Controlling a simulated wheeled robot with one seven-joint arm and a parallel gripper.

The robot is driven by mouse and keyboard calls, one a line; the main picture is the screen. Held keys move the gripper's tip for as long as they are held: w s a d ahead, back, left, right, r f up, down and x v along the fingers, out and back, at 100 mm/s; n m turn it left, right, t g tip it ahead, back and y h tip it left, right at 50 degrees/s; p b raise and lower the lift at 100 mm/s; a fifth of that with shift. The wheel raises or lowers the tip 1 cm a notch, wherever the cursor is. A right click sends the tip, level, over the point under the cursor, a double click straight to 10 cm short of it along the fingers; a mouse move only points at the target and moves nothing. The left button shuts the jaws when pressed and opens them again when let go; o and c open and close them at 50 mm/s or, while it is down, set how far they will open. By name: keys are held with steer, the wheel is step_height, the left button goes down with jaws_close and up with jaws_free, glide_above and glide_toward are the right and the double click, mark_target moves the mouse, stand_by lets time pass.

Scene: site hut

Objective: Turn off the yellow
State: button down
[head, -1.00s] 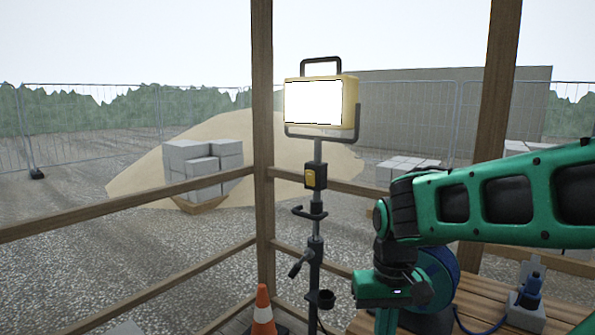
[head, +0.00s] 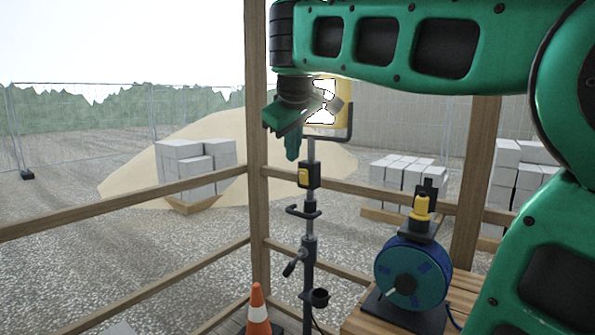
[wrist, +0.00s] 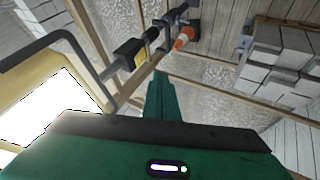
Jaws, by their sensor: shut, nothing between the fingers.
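The yellow work light (head: 343,112) stands on a dark pole, its panel glowing white; my arm covers part of it in the head view. Its bright panel (wrist: 45,108) also fills the left of the wrist view. A black box with a yellow switch (head: 304,177) is on the pole below the lamp; the box shows in the wrist view too (wrist: 131,55). My gripper (head: 292,154) is shut and empty, fingers pointing down, in front of the lamp's left side and higher than the switch box in the picture. I see no contact with the switch.
A blue cable reel (head: 412,272) with a yellow plug (head: 421,207) on top stands on a wooden bench (head: 364,322). A traffic cone (head: 257,308) is left of the pole. Wooden posts and rails (head: 257,215) run close by the stand. Block stacks lie outside.

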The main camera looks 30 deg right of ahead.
mark_target(304, 177)
steer(key=shift+w+r, duration=0.1)
steer(key=shift+r, duration=0.15)
steer(key=shift+f, duration=0.1)
steer(key=shift+w+d+f, duration=3.4)
steer(key=shift+d+f, duration=0.1)
steer(key=shift+w+a, duration=0.1)
